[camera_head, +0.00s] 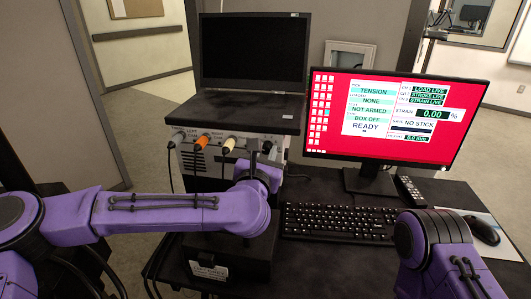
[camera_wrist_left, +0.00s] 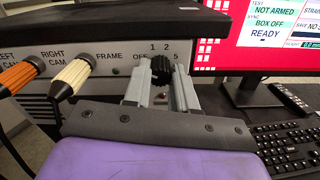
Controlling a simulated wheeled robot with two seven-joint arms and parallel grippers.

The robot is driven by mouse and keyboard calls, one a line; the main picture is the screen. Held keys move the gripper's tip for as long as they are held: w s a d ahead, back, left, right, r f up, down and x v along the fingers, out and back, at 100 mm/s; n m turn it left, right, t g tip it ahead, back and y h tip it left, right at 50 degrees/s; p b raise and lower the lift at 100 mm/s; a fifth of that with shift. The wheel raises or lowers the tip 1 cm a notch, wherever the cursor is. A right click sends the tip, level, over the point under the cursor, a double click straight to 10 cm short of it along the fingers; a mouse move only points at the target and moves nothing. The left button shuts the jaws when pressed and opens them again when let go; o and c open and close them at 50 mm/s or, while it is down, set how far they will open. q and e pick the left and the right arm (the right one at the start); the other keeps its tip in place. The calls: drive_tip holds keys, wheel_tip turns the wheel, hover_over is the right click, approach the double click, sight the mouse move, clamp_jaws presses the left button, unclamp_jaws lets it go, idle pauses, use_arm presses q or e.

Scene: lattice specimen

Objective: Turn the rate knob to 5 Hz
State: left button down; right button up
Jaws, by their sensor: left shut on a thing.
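The rate knob (camera_wrist_left: 161,66) is a small black ribbed knob on the front of the grey box, with the labels OFF, 1, 2 and 5 around it. My left gripper (camera_wrist_left: 160,78) has one grey finger on each side of the knob and is shut on it. In the head view the left gripper (camera_head: 262,154) is at the box's right front, and my wrist partly hides the knob. I cannot tell which mark the knob points to. My right gripper is out of view; only part of the right arm shows at the lower right.
The grey box (camera_head: 205,161) carries orange and cream plugs (camera_head: 201,143) left of the knob, and a laptop (camera_head: 254,55) on top. A red-screened monitor (camera_head: 385,117), keyboard (camera_head: 340,221), remote (camera_head: 410,191) and mouse (camera_head: 481,230) are to the right.

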use_arm(q)
drive_tip(key=m, duration=0.3)
drive_tip(key=shift+r, duration=0.1)
drive_tip(key=m+p, duration=0.1)
drive_tip(key=m, duration=0.2)
drive_tip(key=shift+m, duration=0.3)
drive_tip(key=m+p, duration=0.1)
drive_tip(key=m, duration=0.5)
drive_tip(key=m+p, duration=0.1)
drive_tip(key=m, duration=0.3)
drive_tip(key=shift+p, duration=0.3)
drive_tip(key=m+p, duration=0.1)
drive_tip(key=m, duration=0.2)
drive_tip(key=shift+m, duration=0.3)
drive_tip(key=m+p, duration=0.1)
drive_tip(key=m, duration=0.2)
drive_tip(key=shift+m+p, duration=0.5)
drive_tip(key=shift+m, duration=1.3)
